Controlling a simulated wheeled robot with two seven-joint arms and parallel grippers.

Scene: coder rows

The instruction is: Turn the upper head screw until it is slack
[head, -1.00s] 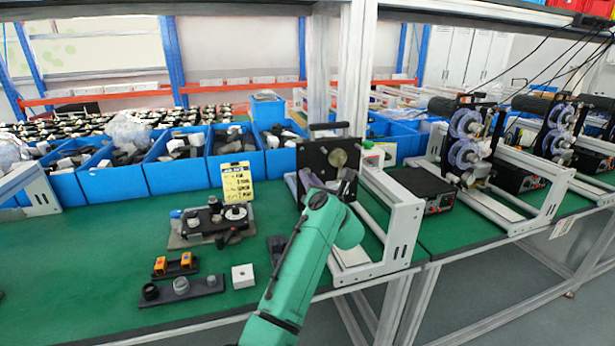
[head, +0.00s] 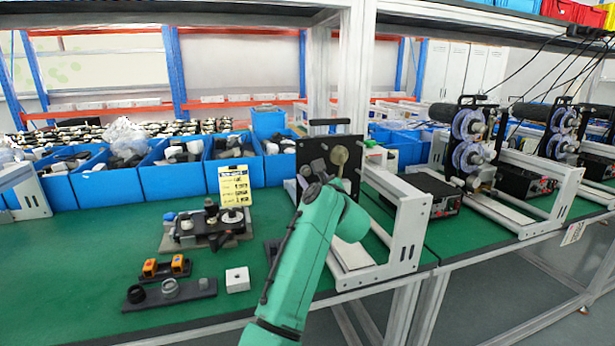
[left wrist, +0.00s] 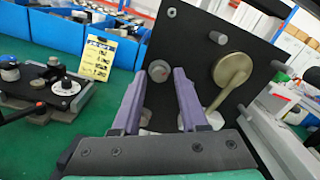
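A dark upright plate (head: 310,148) stands in a light frame on the green bench. It carries a brass disc with a lever (left wrist: 232,68) and several grey posts. A grey round screw head (left wrist: 158,70) shows in the left wrist view, left of the brass lever. My left gripper (left wrist: 159,76) is open, its two purple fingers on either side of that screw head; I cannot tell whether they touch it. In the head view my left gripper (head: 322,176) is in front of the plate and partly hides it. My right gripper is not in view.
A yellow instruction card (head: 235,186) and a fixture with a white dial (head: 232,216) stand left of the plate. Blue bins (head: 170,180) line the back. The frame's right side wall (head: 408,235) is close to my arm.

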